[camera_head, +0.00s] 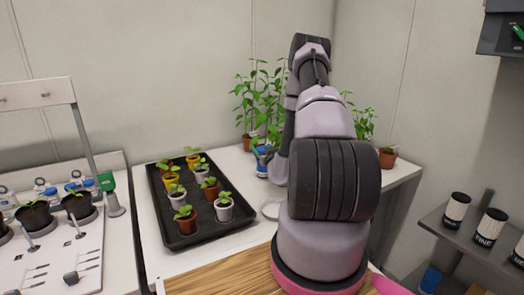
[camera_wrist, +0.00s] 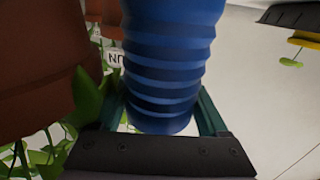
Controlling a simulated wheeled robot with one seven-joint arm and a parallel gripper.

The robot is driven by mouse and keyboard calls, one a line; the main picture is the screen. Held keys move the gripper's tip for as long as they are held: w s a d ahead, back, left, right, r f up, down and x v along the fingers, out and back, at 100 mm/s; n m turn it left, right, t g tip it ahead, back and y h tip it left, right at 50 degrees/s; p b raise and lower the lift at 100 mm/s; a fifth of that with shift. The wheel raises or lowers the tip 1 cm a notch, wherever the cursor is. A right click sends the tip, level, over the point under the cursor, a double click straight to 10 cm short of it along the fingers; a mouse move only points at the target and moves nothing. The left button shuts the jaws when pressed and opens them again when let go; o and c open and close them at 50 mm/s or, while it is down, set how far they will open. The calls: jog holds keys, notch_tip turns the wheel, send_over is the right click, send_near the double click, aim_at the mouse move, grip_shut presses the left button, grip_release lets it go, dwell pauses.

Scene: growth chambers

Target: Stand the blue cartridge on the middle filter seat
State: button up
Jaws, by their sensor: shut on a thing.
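In the wrist view a blue ribbed cartridge (camera_wrist: 165,60) fills the upper middle, its rounded end towards the gripper's base. My gripper (camera_wrist: 162,108) is shut on it, with one teal finger on each side. In the head view a small blue thing (camera_head: 262,152) shows beside my arm near the potted plants; I cannot tell whether it is the held cartridge. My arm hides my gripper there. No middle seat is clearly visible.
A black tray (camera_head: 163,222) of several small potted seedlings stands left of my arm. Tall green plants (camera_head: 257,95) stand at the back, and terracotta pots are close in the wrist view (camera_wrist: 40,70). A shelf (camera_head: 440,222) at right holds several black-and-white canisters.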

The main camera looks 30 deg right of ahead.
jog(key=shift+f, duration=0.2)
jog(key=o, duration=1.4)
jog(key=shift+c, duration=0.2)
